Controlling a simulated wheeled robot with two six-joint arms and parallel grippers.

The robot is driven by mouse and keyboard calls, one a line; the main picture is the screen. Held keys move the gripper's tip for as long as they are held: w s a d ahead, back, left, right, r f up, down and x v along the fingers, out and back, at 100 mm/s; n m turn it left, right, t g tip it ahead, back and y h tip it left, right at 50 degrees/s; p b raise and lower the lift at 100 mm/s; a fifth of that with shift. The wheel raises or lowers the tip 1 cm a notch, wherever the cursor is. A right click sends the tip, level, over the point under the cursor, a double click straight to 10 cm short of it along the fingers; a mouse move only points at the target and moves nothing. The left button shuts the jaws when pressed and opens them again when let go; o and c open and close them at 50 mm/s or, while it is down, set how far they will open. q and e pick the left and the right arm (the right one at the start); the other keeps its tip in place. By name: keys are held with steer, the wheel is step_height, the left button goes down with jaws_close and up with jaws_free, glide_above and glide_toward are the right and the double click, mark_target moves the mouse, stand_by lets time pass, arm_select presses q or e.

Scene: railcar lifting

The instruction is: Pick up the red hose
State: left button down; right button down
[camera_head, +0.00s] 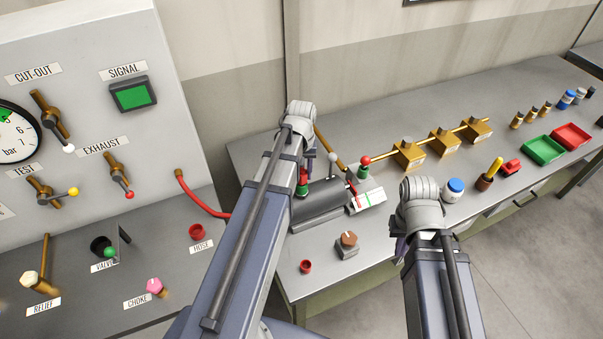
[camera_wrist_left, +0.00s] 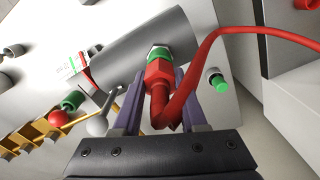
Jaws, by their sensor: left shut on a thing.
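The red hose (camera_head: 200,206) leaves a port on the grey panel and passes behind my left arm in the head view. In the left wrist view the hose (camera_wrist_left: 193,72) arcs in from the right and bends to its red end fitting (camera_wrist_left: 158,75). My left gripper (camera_wrist_left: 157,88) is shut on that fitting. The fitting sits at a green collar (camera_wrist_left: 158,54) by the end of the grey cylinder (camera_wrist_left: 130,45); I cannot tell whether it is joined. My right gripper (camera_head: 402,242) hangs over the bench's front; its fingertips are mostly hidden.
The grey panel (camera_head: 100,90) with valves and levers stands left. On the bench (camera_head: 260,150) are a brass manifold (camera_head: 445,141), a green tray (camera_head: 543,150), a red tray (camera_head: 571,136) and a blue-capped jar (camera_head: 453,190). A brown knob (camera_head: 348,240) stands near the front.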

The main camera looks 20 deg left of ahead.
arm_select(q)
step_height(320, 180, up, 10)
steer(key=p, duration=0.9)
steer(key=shift+f, duration=0.1)
